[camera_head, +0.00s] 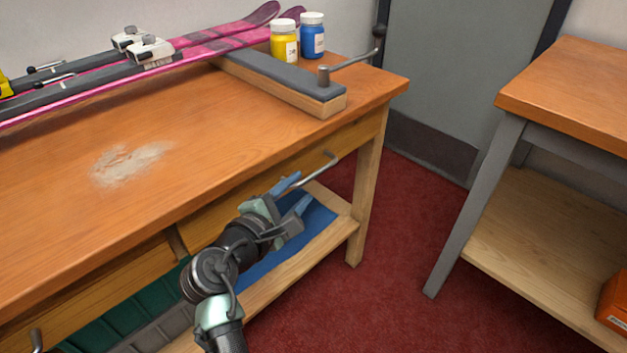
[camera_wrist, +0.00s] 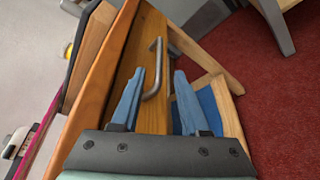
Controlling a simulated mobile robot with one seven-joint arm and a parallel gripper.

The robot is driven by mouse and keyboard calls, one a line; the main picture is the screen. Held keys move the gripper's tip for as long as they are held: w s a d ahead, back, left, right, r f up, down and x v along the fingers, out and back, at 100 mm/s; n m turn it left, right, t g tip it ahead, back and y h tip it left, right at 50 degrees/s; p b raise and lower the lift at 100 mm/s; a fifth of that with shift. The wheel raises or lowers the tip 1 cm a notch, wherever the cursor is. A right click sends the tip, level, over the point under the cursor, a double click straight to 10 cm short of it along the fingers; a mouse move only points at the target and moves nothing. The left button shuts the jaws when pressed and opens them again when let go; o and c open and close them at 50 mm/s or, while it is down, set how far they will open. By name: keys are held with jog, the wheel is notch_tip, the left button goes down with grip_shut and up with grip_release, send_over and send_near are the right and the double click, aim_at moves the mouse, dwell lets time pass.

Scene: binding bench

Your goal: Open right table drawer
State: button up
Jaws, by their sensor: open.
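The right table drawer (camera_head: 215,218) is a wooden front under the orange-brown table top, and it looks shut. It also shows in the wrist view (camera_wrist: 143,62). Its grey metal bar handle (camera_head: 318,172) sits toward the right of the front. In the wrist view the handle (camera_wrist: 153,70) lies just ahead of and between the two blue fingers. My gripper (camera_head: 294,192) is open and empty in front of the drawer. In the wrist view my gripper (camera_wrist: 158,100) has its left finger close to the drawer front; I cannot tell whether it touches.
Skis (camera_head: 200,42) lie along the back of the table (camera_head: 130,215). A padded block (camera_head: 280,80) with a crank, a yellow jar (camera_head: 284,45) and a blue jar (camera_head: 312,38) stand at its right end. Another table (camera_head: 570,85) stands to the right, with open red floor (camera_head: 400,220) between.

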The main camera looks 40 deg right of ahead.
aim_at(309, 180)
jog(key=b+x, duration=0.2)
jog(key=x, duration=0.5)
jog(key=shift+w, duration=0.1)
grip_shut()
dwell(1.2)
